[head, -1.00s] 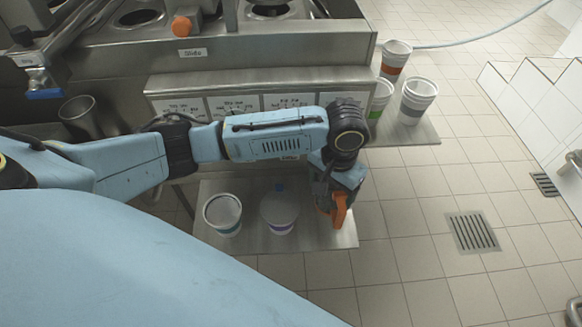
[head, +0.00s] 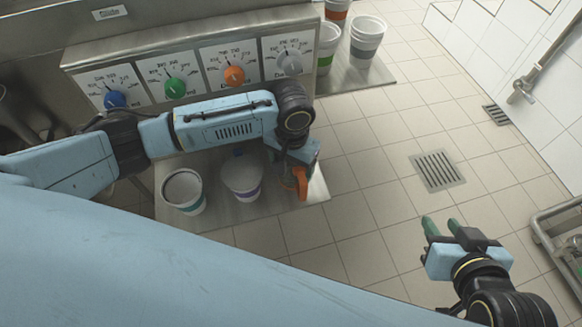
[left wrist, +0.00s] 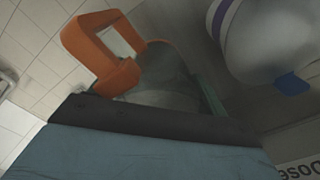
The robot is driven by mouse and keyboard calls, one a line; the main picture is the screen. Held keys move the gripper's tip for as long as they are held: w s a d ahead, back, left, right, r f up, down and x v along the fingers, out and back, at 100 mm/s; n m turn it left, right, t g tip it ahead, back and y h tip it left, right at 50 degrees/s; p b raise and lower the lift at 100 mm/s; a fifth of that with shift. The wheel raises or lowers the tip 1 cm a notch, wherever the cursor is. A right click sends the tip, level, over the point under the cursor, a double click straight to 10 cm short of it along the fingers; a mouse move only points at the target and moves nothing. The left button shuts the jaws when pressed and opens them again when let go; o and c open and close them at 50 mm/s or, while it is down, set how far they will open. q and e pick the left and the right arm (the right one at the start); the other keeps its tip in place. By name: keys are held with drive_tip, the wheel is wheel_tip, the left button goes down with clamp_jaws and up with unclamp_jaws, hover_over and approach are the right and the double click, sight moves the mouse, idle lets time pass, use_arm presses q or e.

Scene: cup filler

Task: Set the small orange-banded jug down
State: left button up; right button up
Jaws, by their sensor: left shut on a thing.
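The small jug shows its orange handle (head: 301,183) below my left gripper (head: 296,160) in the head view; the rest of it is mostly hidden by the gripper. In the left wrist view the orange handle (left wrist: 100,48) forms a loop beside a dull grey body (left wrist: 165,80). My left gripper is shut on the jug, over the right end of the low metal shelf (head: 255,213). I cannot tell whether the jug touches the shelf. My right gripper (head: 442,227) is open and empty over the floor at lower right.
A teal-banded cup (head: 184,192) and a purple-banded cup (head: 242,178) stand left of the jug. A panel with blue, green, orange and grey knobs (head: 234,76) is behind. Orange-, green- and grey-banded cups (head: 367,38) stand on a far shelf (head: 365,78).

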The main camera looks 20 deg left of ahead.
use_arm(q)
drive_tip(key=shift+f, duration=0.45)
use_arm(e)
drive_tip(key=shift+w+a+r+t, duration=0.35)
drive_tip(key=shift+w+r+t, duration=0.25)
drive_tip(key=shift+w+r, duration=0.15)
drive_tip(key=shift+s, duration=0.1)
use_arm(q)
drive_tip(key=o, duration=1.1)
drive_tip(key=shift+f, duration=0.15)
drive_tip(key=shift+c, duration=0.2)
drive_tip(key=shift+o, duration=0.9)
use_arm(e)
drive_tip(key=shift+s+f, duration=0.1)
drive_tip(key=shift+f, duration=0.1)
